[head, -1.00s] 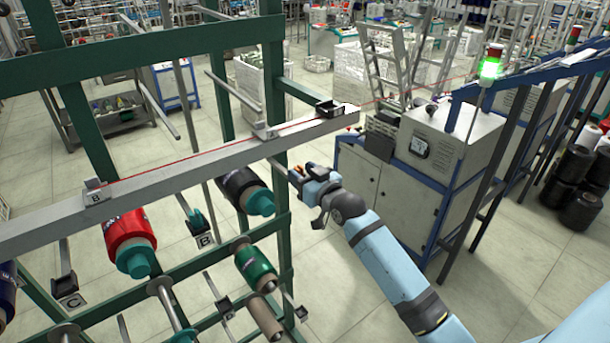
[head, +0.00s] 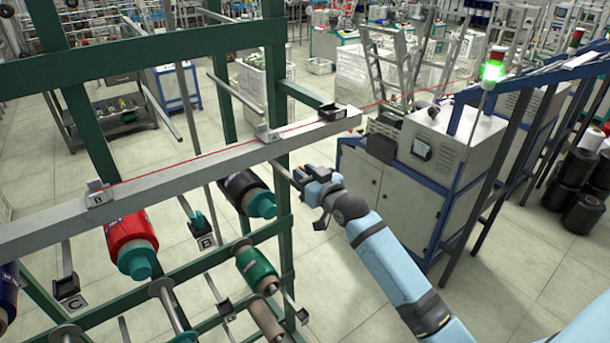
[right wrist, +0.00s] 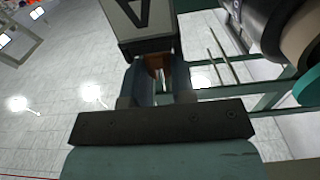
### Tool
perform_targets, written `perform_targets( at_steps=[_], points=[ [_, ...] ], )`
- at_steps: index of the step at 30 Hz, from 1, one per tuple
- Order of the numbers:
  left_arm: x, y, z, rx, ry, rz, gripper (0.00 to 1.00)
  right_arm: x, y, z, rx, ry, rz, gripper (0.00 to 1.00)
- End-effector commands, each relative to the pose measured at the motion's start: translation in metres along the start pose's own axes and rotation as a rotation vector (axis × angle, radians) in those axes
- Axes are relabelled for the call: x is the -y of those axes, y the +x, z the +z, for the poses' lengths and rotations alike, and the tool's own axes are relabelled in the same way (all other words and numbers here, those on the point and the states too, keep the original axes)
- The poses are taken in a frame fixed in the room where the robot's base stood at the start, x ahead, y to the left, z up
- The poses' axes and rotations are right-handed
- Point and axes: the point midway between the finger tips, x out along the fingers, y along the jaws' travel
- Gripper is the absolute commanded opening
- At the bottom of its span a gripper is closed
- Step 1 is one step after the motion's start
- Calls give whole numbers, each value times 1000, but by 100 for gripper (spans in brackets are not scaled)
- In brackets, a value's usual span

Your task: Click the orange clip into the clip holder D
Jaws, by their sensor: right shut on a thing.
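My right gripper (head: 298,178) is at the end of the blue arm, below the grey beam's right end and right of the black spool. In the right wrist view its two fingers (right wrist: 157,82) are shut on the orange clip (right wrist: 156,64), which is mostly hidden between them. A grey block lettered A (right wrist: 142,22) is right beyond the fingertips. I cannot tell whether the clip touches it or sits in it. I cannot read a letter D on any holder in view. My left gripper is not in view.
The grey beam (head: 190,168) with a red thread crosses the green rack (head: 150,47). Red (head: 130,238), black (head: 243,188) and green (head: 256,268) spools hang on the rack. A grey-and-blue machine (head: 395,190) stands to the right.

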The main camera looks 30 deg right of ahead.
Motion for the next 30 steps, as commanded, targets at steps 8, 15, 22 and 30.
perform_targets(
  at_steps=[8, 15, 22, 30],
  points=[
    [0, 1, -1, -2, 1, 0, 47, 0, 0, -15, -3, -2, 0, 1],
    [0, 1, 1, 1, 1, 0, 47, 0, 0, -28, -2, -1, 0, 1],
    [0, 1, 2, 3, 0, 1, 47, 0, 0, -30, -1, -1, 0, 1],
    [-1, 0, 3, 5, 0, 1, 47, 0, -14, -29, 0, -1, 0, 1]
  ],
)
